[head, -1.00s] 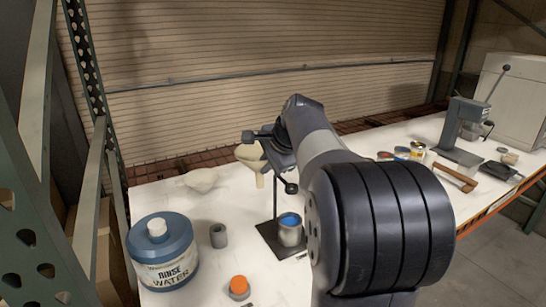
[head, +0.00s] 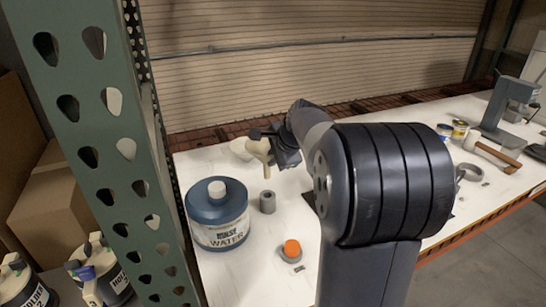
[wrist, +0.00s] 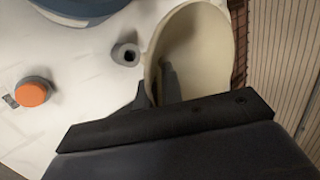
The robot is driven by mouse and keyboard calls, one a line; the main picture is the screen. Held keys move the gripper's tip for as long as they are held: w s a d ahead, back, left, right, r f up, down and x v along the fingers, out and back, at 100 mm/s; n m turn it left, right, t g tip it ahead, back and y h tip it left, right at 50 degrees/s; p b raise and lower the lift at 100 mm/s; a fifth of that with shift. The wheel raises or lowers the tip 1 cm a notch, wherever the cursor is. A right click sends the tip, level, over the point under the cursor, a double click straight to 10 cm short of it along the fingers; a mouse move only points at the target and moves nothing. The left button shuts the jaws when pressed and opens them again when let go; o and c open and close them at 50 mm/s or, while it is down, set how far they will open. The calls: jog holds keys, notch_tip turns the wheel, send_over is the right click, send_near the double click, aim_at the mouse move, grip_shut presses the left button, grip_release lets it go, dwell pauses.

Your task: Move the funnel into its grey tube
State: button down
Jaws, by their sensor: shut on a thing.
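The cream funnel (head: 258,150) is held up by my gripper (head: 270,143), with its narrow spout hanging down. In the wrist view the funnel's wide mouth (wrist: 205,45) faces the camera, and the jaws hold it near its lower edge. The short grey tube (head: 267,202) stands upright on the white table, below and apart from the funnel. In the wrist view the tube's dark open hole (wrist: 128,56) shows just left of the funnel. The grip itself is partly hidden by the funnel and the gripper body.
A blue-topped rinse water jug (head: 217,213) stands left of the tube. An orange-capped item (head: 292,249) lies nearer the front. A green perforated post (head: 100,130) rises at the left. Cans and a mallet (head: 497,155) lie far right.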

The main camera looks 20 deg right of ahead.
jog(key=shift+f+b, duration=2.1)
jog(key=shift+f, duration=0.8)
jog(key=shift+f+b, duration=2.3)
jog(key=shift+f, duration=1)
jog(key=c, duration=1.5)
grip_release()
jog(key=shift+r, duration=0.15)
jog(key=v, duration=1)
jog(key=shift+s+r, duration=0.2)
jog(key=shift+r, duration=0.1)
